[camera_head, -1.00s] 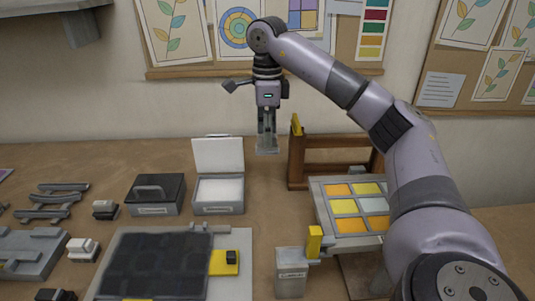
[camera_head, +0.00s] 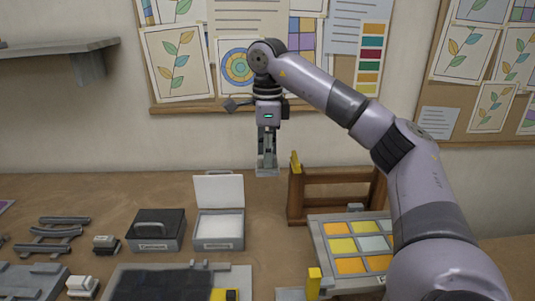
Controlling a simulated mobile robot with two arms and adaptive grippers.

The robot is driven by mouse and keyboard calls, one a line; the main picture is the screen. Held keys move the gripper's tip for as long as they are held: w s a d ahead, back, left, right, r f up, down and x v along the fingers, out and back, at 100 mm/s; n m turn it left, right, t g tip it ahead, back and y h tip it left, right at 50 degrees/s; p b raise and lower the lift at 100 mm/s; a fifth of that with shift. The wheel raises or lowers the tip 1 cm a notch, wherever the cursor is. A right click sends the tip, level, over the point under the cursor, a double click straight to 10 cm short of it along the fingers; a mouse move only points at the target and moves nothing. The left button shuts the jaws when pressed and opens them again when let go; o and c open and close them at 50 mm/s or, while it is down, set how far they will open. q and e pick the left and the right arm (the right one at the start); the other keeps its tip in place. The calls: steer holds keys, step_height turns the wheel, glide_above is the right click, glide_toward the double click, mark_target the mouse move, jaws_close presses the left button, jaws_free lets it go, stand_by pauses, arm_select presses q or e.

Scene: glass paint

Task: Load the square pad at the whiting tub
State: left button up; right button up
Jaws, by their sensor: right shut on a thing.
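The whiting tub (camera_head: 219,244) is a small grey box with its pale lid standing open at the back and a white, level fill inside. My right gripper (camera_head: 267,157) points straight down, to the right of the tub and higher in the picture. It is shut on a small grey squarish piece that looks like the square pad (camera_head: 267,171), seen against the wall and clear of the tub. The pad's underside is hidden. My left gripper is not in view.
A tub with a dark closed lid (camera_head: 157,223) stands left of the whiting tub. A wooden frame (camera_head: 297,197) and a rack of yellow, orange and pale glass panes (camera_head: 350,243) are to the right. A dark panel (camera_head: 160,284) lies in front. Grey racks (camera_head: 52,236) stand left.

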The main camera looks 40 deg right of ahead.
steer(key=shift+w+a+p, duration=0.2)
steer(key=shift+w+p, duration=0.05)
steer(key=shift+p, duration=0.05)
jaws_close()
steer(key=shift+w+a+f+p, duration=1)
steer(key=shift+a+f, duration=0.75)
steer(key=shift+f, duration=0.85)
steer(key=shift+w+a+f+p, duration=0.8)
steer(key=shift+w+a+f, duration=0.7)
steer(key=shift+f, duration=1.05)
steer(key=shift+w+a+f+p, duration=0.9)
steer(key=shift+a+f, duration=1.05)
steer(key=shift+f, duration=0.65)
steer(key=shift+s+f+b, duration=0.1)
steer(key=shift+f+b, duration=0.25)
steer(key=shift+f, duration=0.25)
step_height(320, 180, up, 7)
steer(key=p, duration=0.4)
steer(key=shift+a+r, duration=0.1)
